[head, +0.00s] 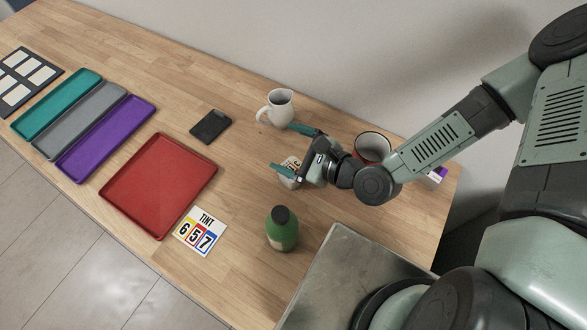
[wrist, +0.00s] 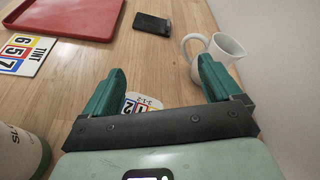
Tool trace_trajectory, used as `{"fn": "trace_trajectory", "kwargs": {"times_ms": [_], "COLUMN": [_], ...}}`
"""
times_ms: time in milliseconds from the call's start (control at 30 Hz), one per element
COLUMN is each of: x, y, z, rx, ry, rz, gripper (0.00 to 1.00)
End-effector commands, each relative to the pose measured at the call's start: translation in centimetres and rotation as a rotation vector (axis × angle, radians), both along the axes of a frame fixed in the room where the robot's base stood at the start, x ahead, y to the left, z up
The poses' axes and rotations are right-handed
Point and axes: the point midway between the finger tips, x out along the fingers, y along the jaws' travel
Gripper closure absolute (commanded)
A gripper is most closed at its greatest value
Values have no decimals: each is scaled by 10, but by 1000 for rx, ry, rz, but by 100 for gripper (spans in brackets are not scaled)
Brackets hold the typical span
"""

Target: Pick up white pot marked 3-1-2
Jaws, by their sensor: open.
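The white pot marked 3-1-2 (head: 287,183) is partly hidden under my gripper in the head view. In the wrist view the upper part of the pot's label (wrist: 143,102), with the small 3-1-2 marking, shows between the finger bases. The palm bar hides the rest. My gripper (head: 285,147) is open, with its two green fingers spread wide and nothing held between them. In the wrist view the gripper (wrist: 162,75) points across the table, with bare wood between the tips. I cannot tell its height above the pot.
A white pitcher (head: 281,106) stands just beyond the fingers. A green bottle (head: 282,232) stands nearer. A red tray (head: 158,185), TINT 657 card (head: 200,231) and black flat object (head: 211,126) lie left. A wall borders the table.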

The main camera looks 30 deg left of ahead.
Motion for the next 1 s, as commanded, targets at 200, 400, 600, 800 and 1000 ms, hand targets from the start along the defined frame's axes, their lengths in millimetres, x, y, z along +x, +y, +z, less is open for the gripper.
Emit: {"fn": "trace_trajectory", "kwargs": {"times_ms": [200,400,600,800,1000], "x": [-17,-28,-25,-19,-17], "y": [-67,-88,-63,-43,-28], "z": [-23,-30,-41,-50,-59], "rx": [10,13,12,11,9], "ry": [376,520,529,526,524], "rz": [-227,-308,-306,-310,-307], "gripper": [9,9,9,9,9]}}
